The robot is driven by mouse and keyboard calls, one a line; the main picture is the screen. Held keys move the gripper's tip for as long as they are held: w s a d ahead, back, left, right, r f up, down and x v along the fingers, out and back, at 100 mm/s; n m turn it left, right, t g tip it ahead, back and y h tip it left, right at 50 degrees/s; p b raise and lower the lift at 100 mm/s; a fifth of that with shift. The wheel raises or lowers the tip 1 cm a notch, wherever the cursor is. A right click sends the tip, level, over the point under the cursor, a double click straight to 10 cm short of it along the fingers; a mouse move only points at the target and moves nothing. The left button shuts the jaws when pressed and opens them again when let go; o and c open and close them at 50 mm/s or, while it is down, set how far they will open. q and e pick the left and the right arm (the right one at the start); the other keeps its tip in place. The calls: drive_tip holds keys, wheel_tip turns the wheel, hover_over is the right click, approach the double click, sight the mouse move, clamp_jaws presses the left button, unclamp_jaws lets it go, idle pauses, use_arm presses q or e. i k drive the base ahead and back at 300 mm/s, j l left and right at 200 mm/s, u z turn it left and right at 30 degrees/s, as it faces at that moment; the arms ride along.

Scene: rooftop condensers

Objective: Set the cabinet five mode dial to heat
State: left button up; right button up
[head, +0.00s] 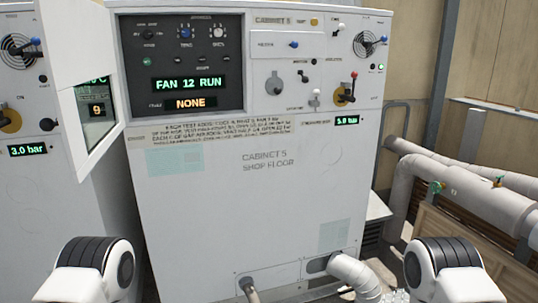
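Cabinet five (240,210) is a white cabinet in the middle of the head view, marked "CABINET 5 SHOP FLOOR". Its dark control panel (135,80) is uncovered at the upper left. The panel's top row has a black knob (148,34), a blue knob (186,33) and a white knob (218,32). Their small labels are unreadable, so I cannot tell which is the mode dial. A green display (189,84) reads "FAN 12 RUN"; an orange one (190,103) reads "NONE". Neither gripper shows; only parts of my arms are at the bottom corners.
A white door (76,45) with a window stands open left of the panel. A lever with a red tip (352,84) and several small knobs sit at the cabinet's upper right. Another cabinet (40,200) is at left. Thick pipes (455,185) run at right.

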sight(148, 34)
drive_tip(key=k+j, duration=0.1)
drive_tip(key=j, duration=0.7)
drive_tip(key=k+j, duration=0.1)
drive_tip(key=j, duration=0.65)
drive_tip(key=k+j+u, duration=0.1)
drive_tip(key=j, duration=0.7)
drive_tip(key=l+u, duration=0.5)
drive_tip(key=l, duration=1.55)
